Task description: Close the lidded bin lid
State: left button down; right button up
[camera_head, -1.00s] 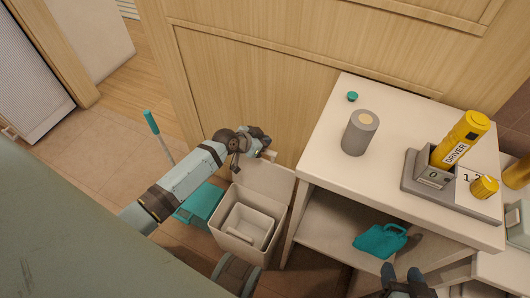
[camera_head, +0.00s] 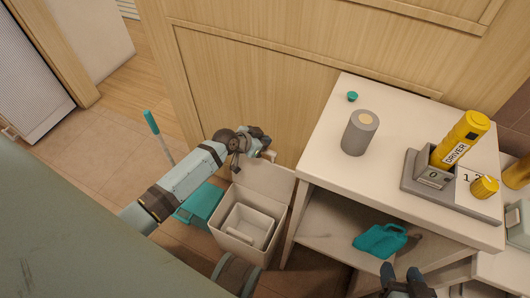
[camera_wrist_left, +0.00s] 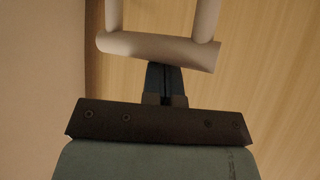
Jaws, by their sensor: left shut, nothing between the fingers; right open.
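The pale lidded bin (camera_head: 224,238) stands on the floor left of the white table, with a smaller container visible inside. Its lid (camera_head: 268,182) is open, standing up at the back of the bin. My left gripper (camera_head: 268,152) is at the upper edge of the lid, shut and empty. In the left wrist view, the closed fingertips of my left gripper (camera_wrist_left: 165,68) are right by a pale bar (camera_wrist_left: 160,50) with two uprights; I cannot tell whether they touch. My right gripper (camera_head: 405,274) is open at the bottom, before the table's lower shelf.
A teal dustpan (camera_head: 200,204) lies left of the bin. A wooden panel rises behind.

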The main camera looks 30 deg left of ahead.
pick_arm(q)
jog(key=shift+s, duration=0.15)
jog(key=shift+s+p, duration=0.6)
jog(key=shift+s, duration=0.35)
jog(key=shift+s+f, duration=0.15)
jog(key=shift+s, duration=0.1)
jog(key=shift+s+d, duration=0.1)
jog(key=shift+s, duration=0.05)
